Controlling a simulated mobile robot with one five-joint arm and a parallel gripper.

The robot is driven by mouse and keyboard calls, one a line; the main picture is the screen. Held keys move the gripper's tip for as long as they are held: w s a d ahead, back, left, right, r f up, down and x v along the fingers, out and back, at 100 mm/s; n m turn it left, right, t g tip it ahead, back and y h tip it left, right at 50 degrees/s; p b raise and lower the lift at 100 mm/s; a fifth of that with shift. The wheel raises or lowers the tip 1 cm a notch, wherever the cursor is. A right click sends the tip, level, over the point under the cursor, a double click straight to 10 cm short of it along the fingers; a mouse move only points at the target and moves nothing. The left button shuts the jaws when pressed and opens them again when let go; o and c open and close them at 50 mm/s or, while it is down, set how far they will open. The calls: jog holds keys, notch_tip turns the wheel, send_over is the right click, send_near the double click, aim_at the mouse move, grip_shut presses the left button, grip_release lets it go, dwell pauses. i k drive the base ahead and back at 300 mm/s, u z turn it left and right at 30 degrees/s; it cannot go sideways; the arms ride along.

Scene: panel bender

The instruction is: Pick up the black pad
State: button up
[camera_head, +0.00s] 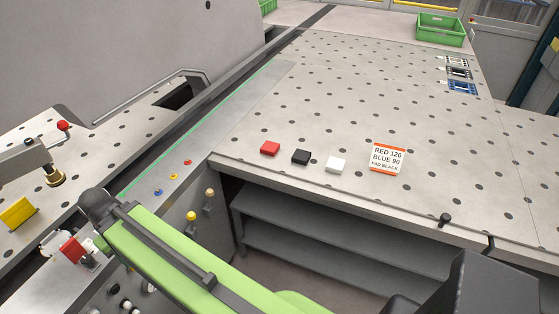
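The black pad (301,157) is a small square block lying on the perforated steel table (360,100), close to its front edge. A red pad (270,148) lies just left of it and a white pad (337,164) just right, each with a gap. My green arm link crosses the lower left, apart from the pads. My gripper does not show in this view.
Open shelves (330,235) lie below the table's front edge. A black knob (445,219) stands near that edge at right. Green bins (440,30) and several small cards (459,74) are farther back. A machine deck with coloured buttons (172,176) is at left. The table behind the pads is clear.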

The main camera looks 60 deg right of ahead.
aim_at(299, 156)
jog(key=u, duration=0.25)
jog(key=k, duration=1.2)
jog(key=z, duration=0.5)
jog(key=i, duration=1)
jog(key=z, duration=0.05)
